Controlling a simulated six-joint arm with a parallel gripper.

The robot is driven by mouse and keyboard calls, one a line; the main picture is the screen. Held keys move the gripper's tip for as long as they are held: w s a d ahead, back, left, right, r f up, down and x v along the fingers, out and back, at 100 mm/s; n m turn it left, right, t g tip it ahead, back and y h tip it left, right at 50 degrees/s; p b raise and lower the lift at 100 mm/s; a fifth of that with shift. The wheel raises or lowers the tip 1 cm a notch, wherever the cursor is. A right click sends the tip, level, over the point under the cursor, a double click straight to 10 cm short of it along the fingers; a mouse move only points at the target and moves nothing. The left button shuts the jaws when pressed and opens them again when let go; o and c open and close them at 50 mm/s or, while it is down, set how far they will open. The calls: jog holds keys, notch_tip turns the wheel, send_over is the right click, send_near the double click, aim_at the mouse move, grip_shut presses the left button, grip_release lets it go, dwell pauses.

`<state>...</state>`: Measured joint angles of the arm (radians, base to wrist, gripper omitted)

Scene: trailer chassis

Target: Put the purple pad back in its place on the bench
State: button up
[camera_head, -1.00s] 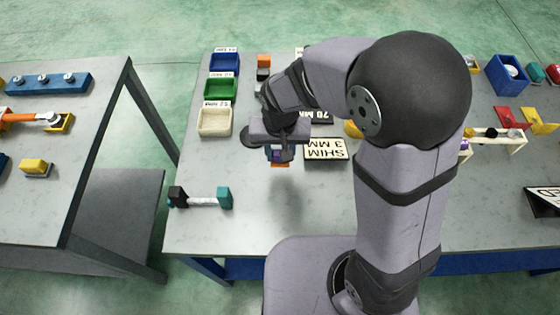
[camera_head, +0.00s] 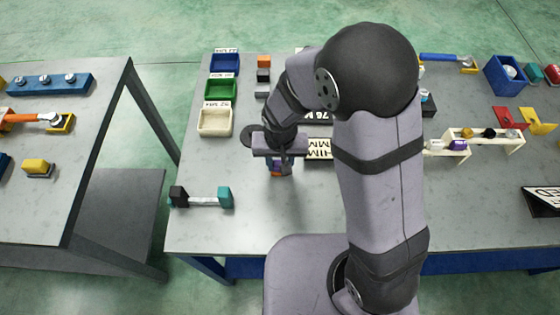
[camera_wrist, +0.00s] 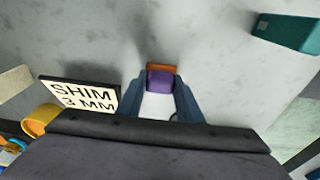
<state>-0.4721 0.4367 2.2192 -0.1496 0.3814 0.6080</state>
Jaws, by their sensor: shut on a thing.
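The purple pad (camera_wrist: 160,80) is between the two fingers of my gripper (camera_wrist: 160,100) in the wrist view, and the gripper is shut on it. An orange piece (camera_wrist: 162,67) shows directly against its far side; I cannot tell whether the two are joined. In the head view my gripper (camera_head: 277,164) points down over the near left part of the grey bench (camera_head: 300,225), and the pad is mostly hidden by the hand. Its height above the bench is unclear. Another purple piece (camera_head: 458,145) sits on a white rack (camera_head: 465,157) at the right.
A "SHIM 3 MM" sign (camera_wrist: 83,94) stands beside the gripper. A teal-ended holder (camera_head: 225,197) is at near left. Blue, green and cream bins (camera_head: 215,122) line the left edge, with small orange, black and grey blocks beside them. The front middle is clear.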

jog(key=shift+f, duration=0.1)
jog(key=shift+f, duration=0.1)
jog(key=o, duration=0.9)
jog(key=shift+r, duration=0.8)
jog(key=r, duration=0.3)
jog(key=s+r+b, duration=0.1)
jog(key=r, duration=0.6)
jog(key=shift+s+r, duration=0.25)
jog(key=shift+r, duration=0.15)
